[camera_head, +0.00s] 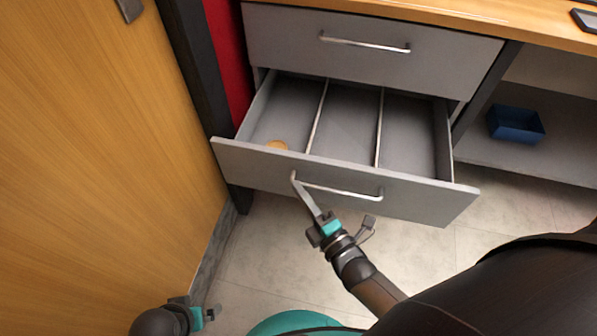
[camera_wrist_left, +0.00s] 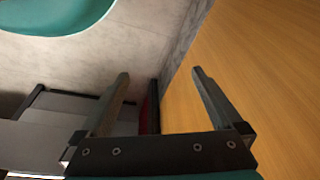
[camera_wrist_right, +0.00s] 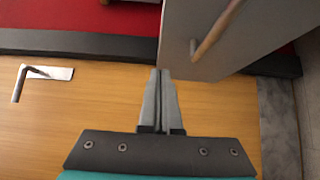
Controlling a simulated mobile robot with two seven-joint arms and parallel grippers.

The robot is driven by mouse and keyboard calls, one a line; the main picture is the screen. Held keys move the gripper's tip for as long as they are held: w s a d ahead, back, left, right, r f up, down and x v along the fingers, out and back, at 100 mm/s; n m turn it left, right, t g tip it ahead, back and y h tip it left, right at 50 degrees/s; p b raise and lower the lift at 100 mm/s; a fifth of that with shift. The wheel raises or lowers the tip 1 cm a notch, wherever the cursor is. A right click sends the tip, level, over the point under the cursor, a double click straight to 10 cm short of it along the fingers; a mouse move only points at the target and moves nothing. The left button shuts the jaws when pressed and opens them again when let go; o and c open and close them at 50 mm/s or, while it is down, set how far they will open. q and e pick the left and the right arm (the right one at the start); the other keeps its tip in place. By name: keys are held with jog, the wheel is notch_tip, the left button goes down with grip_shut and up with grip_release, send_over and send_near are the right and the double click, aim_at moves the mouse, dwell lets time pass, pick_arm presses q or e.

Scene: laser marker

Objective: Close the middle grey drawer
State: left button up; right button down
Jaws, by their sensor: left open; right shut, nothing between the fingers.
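The middle grey drawer (camera_head: 430,201) is pulled out beneath a closed upper drawer, its front facing me. Inside it are two dividers, and a round tan object lies in the left compartment. Its metal handle (camera_head: 345,192) runs across the front. My right gripper (camera_head: 299,187) is shut and empty, its tips by the handle's left end; contact cannot be told. In the right wrist view the shut fingers (camera_wrist_right: 161,75) are close to the drawer front (camera_wrist_right: 185,62), with the handle (camera_wrist_right: 215,30) to their right. My left gripper (camera_head: 212,314) is low at the left; its fingers (camera_wrist_left: 160,80) are open and empty.
A closed grey drawer (camera_head: 370,62) is above, under a wooden desktop (camera_head: 450,12). A wooden door or panel (camera_head: 90,170) stands close on the left. A blue bin (camera_head: 516,124) sits on a low shelf at right. Tiled floor (camera_head: 270,260) is clear in front.

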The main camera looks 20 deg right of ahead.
aim_at(292, 158)
pick_arm(q)
jog(key=shift+t, duration=0.4)
jog(key=shift+w+d+r+b, duration=0.1)
jog(key=shift+w+r+b, duration=0.2)
jog(key=shift+r, duration=0.5)
jog(key=shift+w+a+r+b, duration=0.1)
jog(key=shift+w+r+b, duration=0.2)
jog(key=shift+r, duration=0.5)
jog(key=shift+w+d+r+b, duration=0.15)
jog(key=shift+r+b, duration=0.25)
jog(key=shift+r, duration=0.4)
pick_arm(e)
jog(key=shift+w+d, duration=0.3)
jog(key=shift+w, duration=0.65)
jog(key=shift+w+d, duration=0.25)
jog(key=shift+w, duration=0.75)
jog(key=shift+w+d, duration=0.3)
jog(key=shift+w, duration=0.65)
jog(key=shift+w+d, duration=0.1)
